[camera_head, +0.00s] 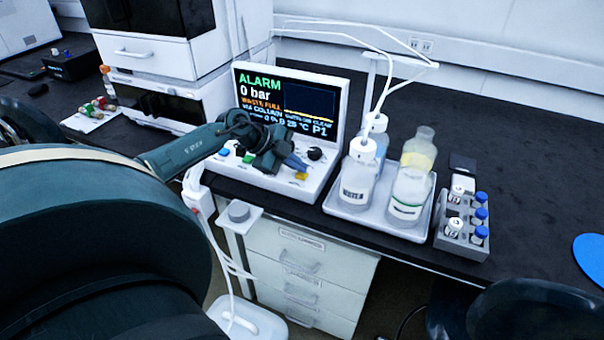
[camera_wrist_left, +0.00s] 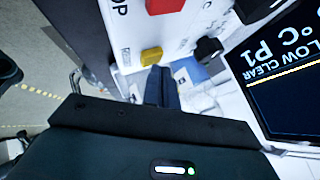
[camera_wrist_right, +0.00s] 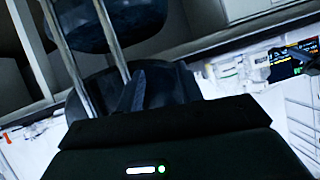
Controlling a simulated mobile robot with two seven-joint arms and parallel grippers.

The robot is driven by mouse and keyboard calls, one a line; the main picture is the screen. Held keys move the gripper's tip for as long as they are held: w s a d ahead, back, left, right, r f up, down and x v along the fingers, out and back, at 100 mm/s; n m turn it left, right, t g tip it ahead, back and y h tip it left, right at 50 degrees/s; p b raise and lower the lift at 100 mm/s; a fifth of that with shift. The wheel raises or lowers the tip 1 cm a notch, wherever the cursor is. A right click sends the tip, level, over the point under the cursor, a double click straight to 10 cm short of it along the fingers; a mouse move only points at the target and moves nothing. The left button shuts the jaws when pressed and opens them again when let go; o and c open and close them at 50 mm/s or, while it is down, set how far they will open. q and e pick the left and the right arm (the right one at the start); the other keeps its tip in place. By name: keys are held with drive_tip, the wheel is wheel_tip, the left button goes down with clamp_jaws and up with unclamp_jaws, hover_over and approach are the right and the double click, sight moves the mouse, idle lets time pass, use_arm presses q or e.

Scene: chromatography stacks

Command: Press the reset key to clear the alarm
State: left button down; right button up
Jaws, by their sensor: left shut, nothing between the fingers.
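The instrument panel (camera_head: 258,184) has a screen (camera_head: 310,100) reading ALARM, 0 bar and WASTE FULL. On its sloped front are a yellow key (camera_head: 300,176), a green key (camera_head: 248,157) and a black knob (camera_head: 315,153). The left wrist view also shows the yellow key (camera_wrist_left: 151,55) and a red key (camera_wrist_left: 165,5) beside letters ending in "OP". No reset label is readable. My left gripper (camera_head: 297,162) is shut and empty over the panel, its tips close to the yellow key; contact cannot be told. My right gripper (camera_wrist_right: 131,88) looks shut and empty, away from the panel.
A white tray (camera_head: 342,207) with bottles stands right of the panel, with tubing above. A grey vial rack (camera_head: 460,240) is farther right. Dark bench top (camera_head: 500,140) is clear at the back right.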

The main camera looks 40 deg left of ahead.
sight(297, 174)
use_arm(q)
drive_tip(key=shift+f, duration=0.5)
idle(0.4)
drive_tip(key=shift+r, duration=0.15)
drive_tip(key=shift+r+p, duration=0.85)
drive_tip(key=shift+p, duration=0.3)
wheel_tip(297, 174, up, 5)
drive_tip(key=p, duration=0.5)
drive_tip(key=shift+p, duration=0.35)
